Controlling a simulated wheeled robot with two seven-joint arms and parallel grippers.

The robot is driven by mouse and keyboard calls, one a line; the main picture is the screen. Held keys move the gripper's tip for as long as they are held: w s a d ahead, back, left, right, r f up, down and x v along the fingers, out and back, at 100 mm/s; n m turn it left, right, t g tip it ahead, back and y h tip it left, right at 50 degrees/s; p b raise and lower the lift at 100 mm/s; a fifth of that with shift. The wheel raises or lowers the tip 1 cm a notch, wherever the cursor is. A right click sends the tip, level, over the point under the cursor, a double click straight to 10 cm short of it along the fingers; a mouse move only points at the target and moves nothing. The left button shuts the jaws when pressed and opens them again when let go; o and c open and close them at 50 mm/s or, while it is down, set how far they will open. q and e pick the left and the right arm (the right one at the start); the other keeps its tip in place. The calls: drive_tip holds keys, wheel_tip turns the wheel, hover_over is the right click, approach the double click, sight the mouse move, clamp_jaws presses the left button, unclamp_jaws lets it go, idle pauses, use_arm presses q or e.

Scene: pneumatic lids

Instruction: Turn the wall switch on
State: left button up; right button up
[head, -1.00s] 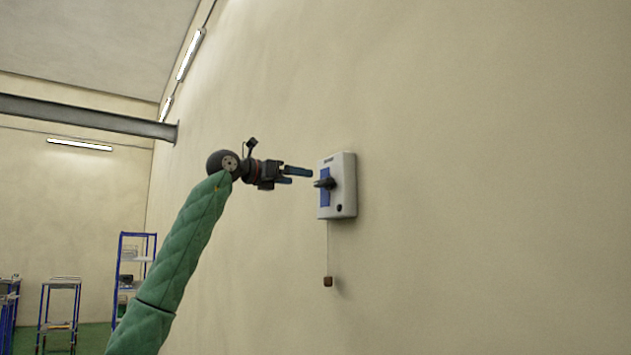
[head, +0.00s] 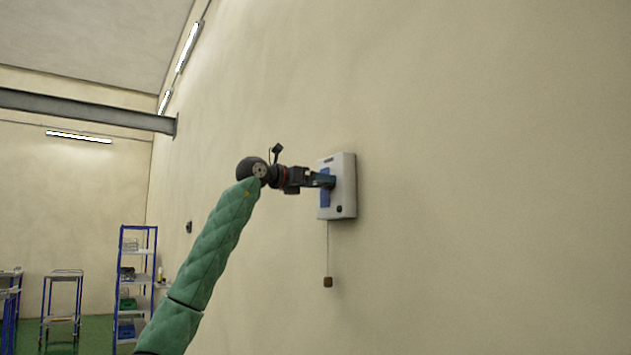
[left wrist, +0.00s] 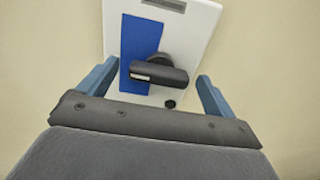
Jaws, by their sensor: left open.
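The wall switch is a pale grey box (head: 346,185) on the beige wall, with a blue panel and a small black round part near its lower corner. In the left wrist view the box (left wrist: 190,40) carries a dark rotary handle (left wrist: 158,72) over the blue panel (left wrist: 138,45). My left gripper (head: 326,180) is at the front of the box in the head view and covers the handle there. In the left wrist view my gripper (left wrist: 155,82) is open, its blue fingers on either side of the handle, with a gap visible at each side. My right gripper is not in view.
A brown block (head: 328,282) hangs on a cord below the box. Blue-framed shelving (head: 137,270) and a stand (head: 62,300) are far off at the left. The wall right of the box is bare.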

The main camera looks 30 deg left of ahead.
use_arm(q)
drive_tip(key=shift+c, duration=0.2)
drive_tip(key=c, duration=0.9)
drive_tip(key=shift+c, duration=0.2)
